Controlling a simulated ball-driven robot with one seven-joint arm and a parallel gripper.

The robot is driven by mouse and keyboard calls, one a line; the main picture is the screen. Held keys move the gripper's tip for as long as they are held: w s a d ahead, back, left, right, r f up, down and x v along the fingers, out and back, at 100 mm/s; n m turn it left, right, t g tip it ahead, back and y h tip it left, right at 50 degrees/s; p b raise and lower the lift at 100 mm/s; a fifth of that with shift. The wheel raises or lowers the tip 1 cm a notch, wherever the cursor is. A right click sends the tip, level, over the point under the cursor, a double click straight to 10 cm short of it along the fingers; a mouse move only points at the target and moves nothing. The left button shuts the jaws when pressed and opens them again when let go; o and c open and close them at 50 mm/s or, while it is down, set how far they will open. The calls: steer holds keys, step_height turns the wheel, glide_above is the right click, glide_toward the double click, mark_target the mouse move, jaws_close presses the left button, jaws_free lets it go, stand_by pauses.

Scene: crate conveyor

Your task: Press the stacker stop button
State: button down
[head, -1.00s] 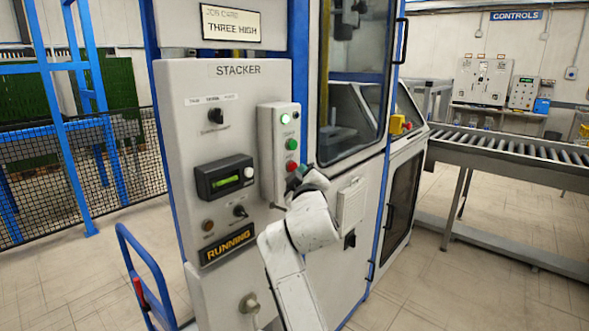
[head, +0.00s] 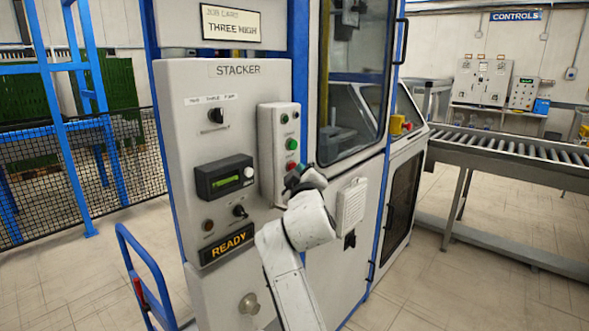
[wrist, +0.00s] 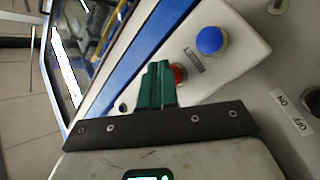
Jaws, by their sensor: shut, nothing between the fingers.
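The stacker panel (head: 240,90) is a light grey cabinet front with a raised button box (head: 266,150). The box carries a dark lamp, a green button (head: 291,144) and a red button (head: 290,167) below it. My gripper (head: 291,180) is at the red button; its fingers are shut and empty. In the wrist view the green fingers (wrist: 157,75) overlap the red button (wrist: 179,74), which is partly hidden behind them. I cannot tell whether they touch it. A blue button (wrist: 210,40) shows beside it. The status sign (head: 229,244) reads READY.
A selector knob (head: 216,116), a small display (head: 225,178) and a JOB CARD sign reading THREE HIGH (head: 231,25) are on the cabinet. A blue cart handle (head: 150,265) stands lower left. A roller conveyor (head: 510,155) runs at right. Floor is open at lower right.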

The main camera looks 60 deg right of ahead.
stand_by(0.6)
steer(key=shift+s+a+p, duration=0.2)
steer(key=shift+s+p, duration=0.2)
steer(key=shift+s, duration=0.3)
steer(key=shift+s, duration=0.1)
steer(key=shift+s+a+p, duration=0.2)
steer(key=shift+s+p, duration=0.15)
steer(key=shift+s, duration=0.45)
steer(key=shift+s+a+p, duration=0.2)
steer(key=shift+s+p, duration=0.15)
steer(key=shift+s, duration=0.4)
steer(key=shift+s+a+p, duration=0.2)
steer(key=shift+s+p, duration=0.15)
steer(key=shift+s, duration=0.45)
